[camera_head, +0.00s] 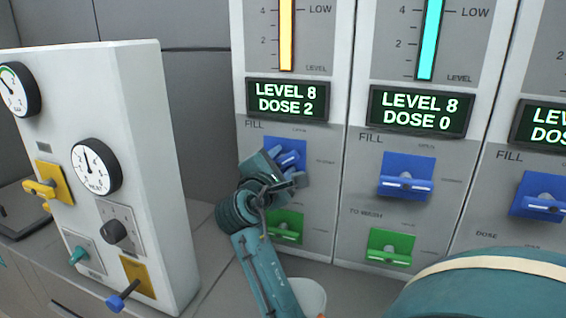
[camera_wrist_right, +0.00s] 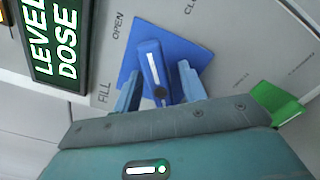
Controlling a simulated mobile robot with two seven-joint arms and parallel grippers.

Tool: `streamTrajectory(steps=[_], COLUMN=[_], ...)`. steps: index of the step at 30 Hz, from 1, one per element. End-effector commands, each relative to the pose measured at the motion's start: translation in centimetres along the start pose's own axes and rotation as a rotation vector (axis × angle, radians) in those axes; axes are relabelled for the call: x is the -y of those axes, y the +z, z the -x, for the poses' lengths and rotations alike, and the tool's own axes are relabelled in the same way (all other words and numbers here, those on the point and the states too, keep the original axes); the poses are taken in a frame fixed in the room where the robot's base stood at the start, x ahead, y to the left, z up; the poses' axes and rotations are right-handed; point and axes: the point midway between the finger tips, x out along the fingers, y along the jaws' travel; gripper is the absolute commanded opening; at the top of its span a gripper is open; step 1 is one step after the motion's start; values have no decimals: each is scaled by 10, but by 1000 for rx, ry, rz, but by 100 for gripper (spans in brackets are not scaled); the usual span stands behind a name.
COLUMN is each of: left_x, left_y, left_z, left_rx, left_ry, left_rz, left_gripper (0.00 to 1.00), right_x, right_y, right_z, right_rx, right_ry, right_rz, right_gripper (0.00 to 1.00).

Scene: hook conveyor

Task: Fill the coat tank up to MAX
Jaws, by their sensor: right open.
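My right gripper (camera_head: 284,168) is at the blue fill valve (camera_head: 292,148) of the left panel. In the right wrist view, its two open fingers (camera_wrist_right: 160,92) stand either side of the valve's blue handle (camera_wrist_right: 150,60); contact cannot be told. The handle's far end lies near the words OPEN and CLOSE. The display (camera_head: 288,100) above reads LEVEL 8, DOSE 2. Over it is a yellow level bar (camera_head: 286,35), its top cut off by the frame. No coat name or MAX mark is visible. My left gripper is not in view.
A green valve (camera_head: 285,226) sits below. The middle panel has a cyan bar (camera_head: 430,40), a LEVEL 8, DOSE 0 display (camera_head: 417,111), a blue valve (camera_head: 405,177) and a green valve (camera_head: 389,247). A white cabinet (camera_head: 150,150) with dials and knobs stands left.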

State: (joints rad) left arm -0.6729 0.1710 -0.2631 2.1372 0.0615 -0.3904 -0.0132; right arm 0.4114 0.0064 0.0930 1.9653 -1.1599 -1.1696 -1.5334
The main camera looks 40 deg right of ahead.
Motion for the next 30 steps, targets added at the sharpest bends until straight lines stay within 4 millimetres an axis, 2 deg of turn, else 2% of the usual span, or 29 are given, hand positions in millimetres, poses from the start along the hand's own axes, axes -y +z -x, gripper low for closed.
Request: streamTrajectory(steps=[10, 25, 30], left_x=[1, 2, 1], left_y=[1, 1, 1], left_z=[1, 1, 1], left_rx=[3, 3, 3], left_ry=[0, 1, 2], left_rz=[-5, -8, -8], left_gripper=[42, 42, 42], right_x=[0, 0, 0], right_y=[0, 0, 0], right_z=[1, 0, 0], right_rx=[0, -1, -1], right_ry=[0, 0, 0], right_rz=[0, 0, -5], right_gripper=[41, 0, 0])
